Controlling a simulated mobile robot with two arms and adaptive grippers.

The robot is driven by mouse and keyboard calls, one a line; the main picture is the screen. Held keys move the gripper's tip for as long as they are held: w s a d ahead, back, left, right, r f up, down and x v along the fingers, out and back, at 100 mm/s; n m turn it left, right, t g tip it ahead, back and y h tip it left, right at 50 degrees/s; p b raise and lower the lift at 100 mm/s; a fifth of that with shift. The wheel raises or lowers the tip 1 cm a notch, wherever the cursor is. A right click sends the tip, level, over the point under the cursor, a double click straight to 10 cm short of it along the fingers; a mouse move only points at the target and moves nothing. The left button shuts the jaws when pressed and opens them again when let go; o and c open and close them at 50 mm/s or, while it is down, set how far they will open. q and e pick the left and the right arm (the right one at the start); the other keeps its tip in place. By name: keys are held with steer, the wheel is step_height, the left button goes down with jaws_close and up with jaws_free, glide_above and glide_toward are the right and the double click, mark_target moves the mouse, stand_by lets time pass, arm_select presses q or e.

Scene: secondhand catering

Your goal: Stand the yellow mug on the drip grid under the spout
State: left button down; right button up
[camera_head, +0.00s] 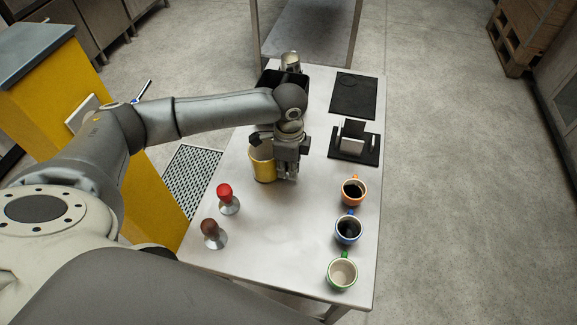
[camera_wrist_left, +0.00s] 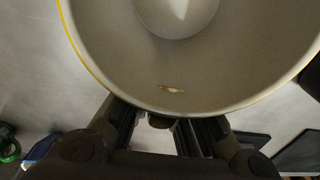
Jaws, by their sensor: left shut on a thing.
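The yellow mug (camera_head: 262,166) is upright on or just above the steel table, left of my left gripper (camera_head: 288,172). In the left wrist view, the mug's pale inside (camera_wrist_left: 235,70) fills the top, with a small brown mark on the wall. The fingers (camera_wrist_left: 160,130) lie just below its rim. Whether the mug touches the table I cannot tell. My right gripper is not in view.
An orange mug (camera_head: 353,191) and a blue mug (camera_head: 348,230), both holding dark liquid, and a green mug (camera_head: 341,272) line the right edge. Red-topped (camera_head: 226,197) and brown-topped (camera_head: 213,235) tampers stand at left. A black stand (camera_head: 367,157) and black mat (camera_head: 354,95) lie behind.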

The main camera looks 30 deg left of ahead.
arm_select(q)
steer(key=c, duration=1.5)
jaws_free()
step_height(320, 180, up, 12)
steer(key=shift+r, duration=0.1)
